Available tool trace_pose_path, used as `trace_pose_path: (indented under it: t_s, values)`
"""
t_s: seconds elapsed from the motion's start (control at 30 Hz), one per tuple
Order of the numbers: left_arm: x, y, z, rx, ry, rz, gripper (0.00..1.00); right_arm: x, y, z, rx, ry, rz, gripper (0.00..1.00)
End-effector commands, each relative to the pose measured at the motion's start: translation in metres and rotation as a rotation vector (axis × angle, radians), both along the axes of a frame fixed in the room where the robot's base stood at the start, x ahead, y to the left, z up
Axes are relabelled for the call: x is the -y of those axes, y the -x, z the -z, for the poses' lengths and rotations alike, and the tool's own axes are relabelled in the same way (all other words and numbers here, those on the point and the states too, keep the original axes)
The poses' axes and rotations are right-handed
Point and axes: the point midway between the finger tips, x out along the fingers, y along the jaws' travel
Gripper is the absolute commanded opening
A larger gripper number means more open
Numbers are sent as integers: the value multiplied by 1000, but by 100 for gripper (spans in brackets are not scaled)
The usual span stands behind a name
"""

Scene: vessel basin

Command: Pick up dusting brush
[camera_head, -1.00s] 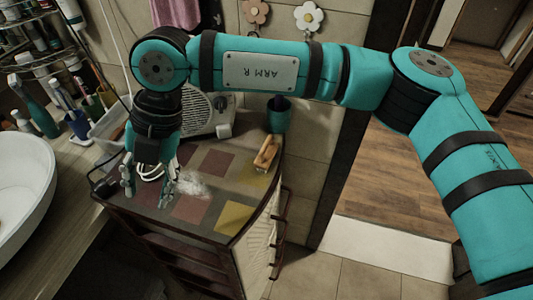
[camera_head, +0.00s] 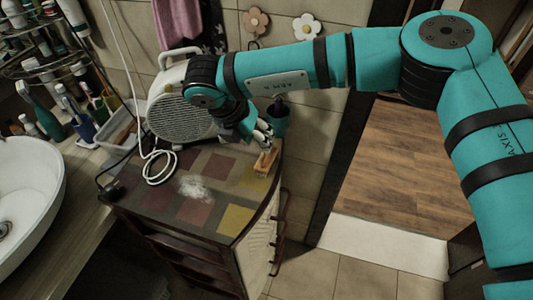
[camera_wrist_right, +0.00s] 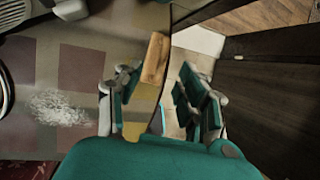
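The dusting brush (camera_head: 265,161) has a light wooden body and lies near the right edge of the tiled cabinet top. It also shows in the right wrist view (camera_wrist_right: 155,58), near the cabinet's edge. My right gripper (camera_head: 264,135) is close above the brush's far end in the head view. In the right wrist view my right gripper (camera_wrist_right: 163,92) has its fingers spread apart with nothing held between them. The brush shows just beyond the gap, nearer the left finger. Part of the brush's far end is hidden by the gripper in the head view. My left gripper is not in view.
White dust (camera_head: 195,188) lies on the cabinet top (camera_head: 163,198). A white basin (camera_head: 28,190) is at left; the floor right of the cabinet is open.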

Motion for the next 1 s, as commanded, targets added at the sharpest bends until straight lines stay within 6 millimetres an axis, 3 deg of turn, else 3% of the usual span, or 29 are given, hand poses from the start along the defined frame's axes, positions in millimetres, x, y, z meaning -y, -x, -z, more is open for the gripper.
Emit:
trace_pose_path:
  t_s: [0.17, 0.37, 0.5, 0.77, 1.0]
  values:
    - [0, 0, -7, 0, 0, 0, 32, 4, -4, 8, -1, -1, 1, 39]
    - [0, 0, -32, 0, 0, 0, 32, 18, -16, 27, -4, 0, 2, 39]
    - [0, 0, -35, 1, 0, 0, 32, 23, -21, 45, -2, 0, 1, 39]
    - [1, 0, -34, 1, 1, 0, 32, 24, -23, 51, 1, -2, -1, 39]
    - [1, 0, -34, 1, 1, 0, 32, 24, -22, 51, 1, -2, -1, 12]
